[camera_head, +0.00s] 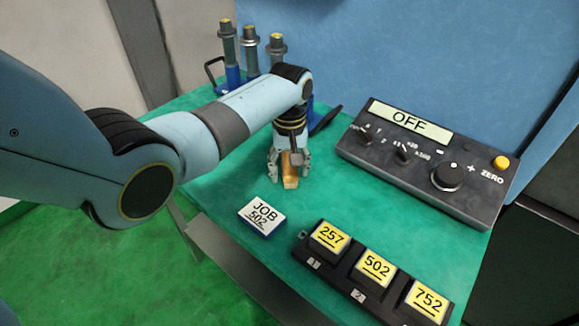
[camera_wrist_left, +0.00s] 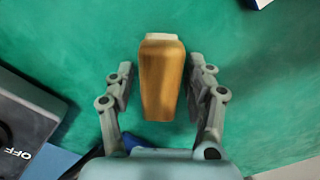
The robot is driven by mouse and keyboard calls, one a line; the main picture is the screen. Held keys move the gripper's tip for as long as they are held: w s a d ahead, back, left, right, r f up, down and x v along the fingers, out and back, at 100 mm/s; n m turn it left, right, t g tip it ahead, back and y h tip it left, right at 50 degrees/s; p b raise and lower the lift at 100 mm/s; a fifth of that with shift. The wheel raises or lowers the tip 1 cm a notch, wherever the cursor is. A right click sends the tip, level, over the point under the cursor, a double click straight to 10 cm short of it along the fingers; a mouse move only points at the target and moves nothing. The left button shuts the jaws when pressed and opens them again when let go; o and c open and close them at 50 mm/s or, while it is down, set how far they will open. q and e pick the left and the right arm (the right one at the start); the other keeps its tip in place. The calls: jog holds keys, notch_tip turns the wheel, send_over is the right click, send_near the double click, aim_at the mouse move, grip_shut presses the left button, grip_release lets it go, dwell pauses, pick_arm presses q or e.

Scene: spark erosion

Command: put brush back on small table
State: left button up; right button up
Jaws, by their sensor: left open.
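The brush (camera_head: 290,174) has an orange-brown wooden body and is on the green small table (camera_head: 225,185), under my left gripper. In the left wrist view the brush (camera_wrist_left: 161,85) shows its wooden body with a pale end at the top of the picture. My left gripper (camera_head: 289,165) is open, with one finger on each side of the brush. In the wrist view a gap shows between each finger and the wood. Whether the gripper's palm touches the brush cannot be told. My right gripper is not in view.
A grey control box (camera_head: 428,160) reading OFF stands to the right. A JOB 502 block (camera_head: 262,215) lies in front of the gripper. A black rack with numbered yellow-topped blocks (camera_head: 375,272) is at the front right. Several grey cylindrical tools (camera_head: 249,50) stand behind my arm.

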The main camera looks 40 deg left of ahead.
pick_arm(q)
jog(key=shift+r, duration=0.4)
notch_tip(320, 180, up, 12)
jog(key=shift+f+p, duration=0.25)
jog(key=shift+p, duration=0.2)
